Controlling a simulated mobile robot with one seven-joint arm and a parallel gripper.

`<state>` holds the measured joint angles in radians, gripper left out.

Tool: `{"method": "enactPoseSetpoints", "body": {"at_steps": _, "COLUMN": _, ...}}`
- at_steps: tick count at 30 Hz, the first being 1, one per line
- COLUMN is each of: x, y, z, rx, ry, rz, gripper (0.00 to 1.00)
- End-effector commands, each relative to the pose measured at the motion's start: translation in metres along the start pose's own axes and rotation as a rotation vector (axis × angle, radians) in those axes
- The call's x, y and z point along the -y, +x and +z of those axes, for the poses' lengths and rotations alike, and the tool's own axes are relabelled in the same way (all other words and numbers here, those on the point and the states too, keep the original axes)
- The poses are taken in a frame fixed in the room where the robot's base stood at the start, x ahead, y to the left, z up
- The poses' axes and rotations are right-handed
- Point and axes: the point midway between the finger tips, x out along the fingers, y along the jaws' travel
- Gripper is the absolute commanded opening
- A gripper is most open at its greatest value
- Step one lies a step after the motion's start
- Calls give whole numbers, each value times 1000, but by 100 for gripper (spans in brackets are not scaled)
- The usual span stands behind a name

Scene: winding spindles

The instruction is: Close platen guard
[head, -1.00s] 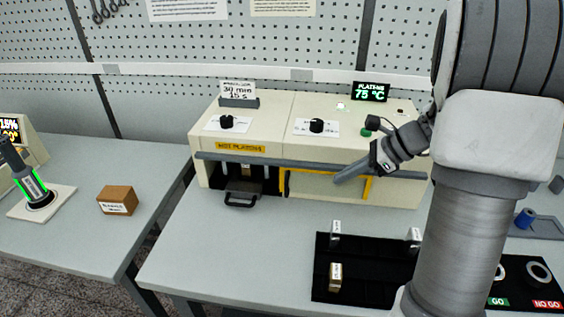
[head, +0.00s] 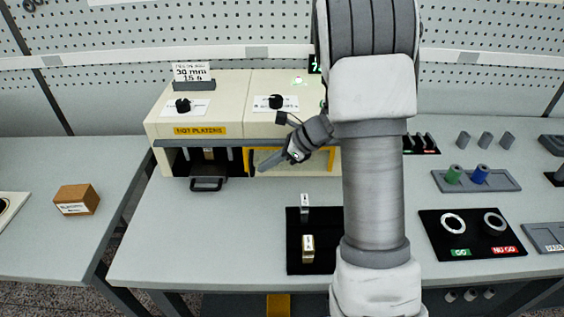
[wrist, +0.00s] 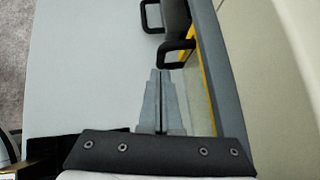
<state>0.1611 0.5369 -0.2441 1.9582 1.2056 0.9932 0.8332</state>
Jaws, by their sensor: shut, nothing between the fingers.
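The cream hot-platen unit (head: 235,105) stands on the bench. Its left bay (head: 180,160) is open and dark inside, with a black handle (head: 207,184) at its front. A yellow-edged guard panel (head: 331,160) stands across the right bay, below a grey front bar; my arm partly hides it. My gripper (head: 261,167) is shut and empty, pointing left in front of the panel near its left yellow edge. In the wrist view the shut fingers (wrist: 160,73) lie just left of the yellow edge (wrist: 203,50). I cannot tell whether they touch the panel.
A black mat (head: 296,262) with small labelled blocks lies in front of the unit. A GO/NO GO gauge board (head: 480,252) and a grey tray (head: 505,181) lie to the right. A brown box (head: 77,199) sits on the left bench. The bench front left of the mat is clear.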

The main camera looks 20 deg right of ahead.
Motion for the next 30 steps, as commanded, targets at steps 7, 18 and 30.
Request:
{"method": "enactPoseSetpoints", "body": {"at_steps": 7, "x": 0, "y": 6, "z": 6, "rx": 0, "ry": 0, "rz": 0, "gripper": 0}}
{"method": "enactPoseSetpoints", "body": {"at_steps": 18, "x": -2, "y": 10, "z": 10, "rx": 0, "ry": -1, "rz": 1, "gripper": 0}}
{"method": "enactPoseSetpoints", "body": {"at_steps": 30, "x": -21, "y": 72, "z": 74, "rx": 2, "ry": -5, "rz": 6, "gripper": 0}}
